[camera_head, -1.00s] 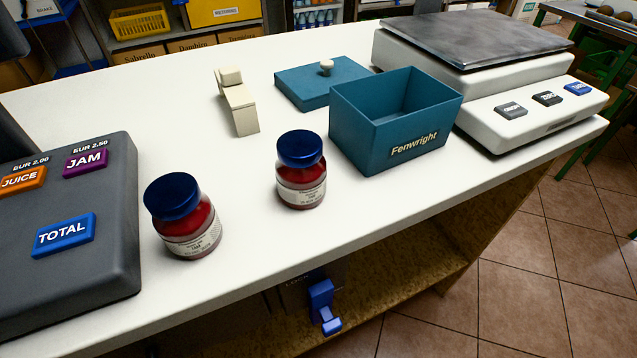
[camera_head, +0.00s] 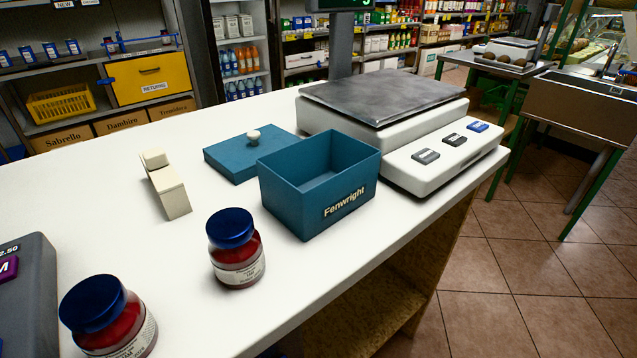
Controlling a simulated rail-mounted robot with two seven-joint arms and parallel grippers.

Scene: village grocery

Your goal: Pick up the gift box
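The gift box is an open teal box (camera_head: 318,190) labelled "Fenwright", standing upright on the white counter (camera_head: 120,205). Its inside looks empty. Its teal lid (camera_head: 232,160) with a pale round knob lies flat on the counter behind it to the left. A red jam jar with a blue cap (camera_head: 236,250) stands in front of the box to the left. A second such jar (camera_head: 110,320) stands at the lower left. Neither of my grippers shows in the view.
A scale (camera_head: 400,125) with a metal plate stands close to the box's right. A cream dispenser-like object (camera_head: 166,184) stands left of the lid. A grey till panel (camera_head: 30,300) is at the left edge. The counter's front edge runs close to the box and jars.

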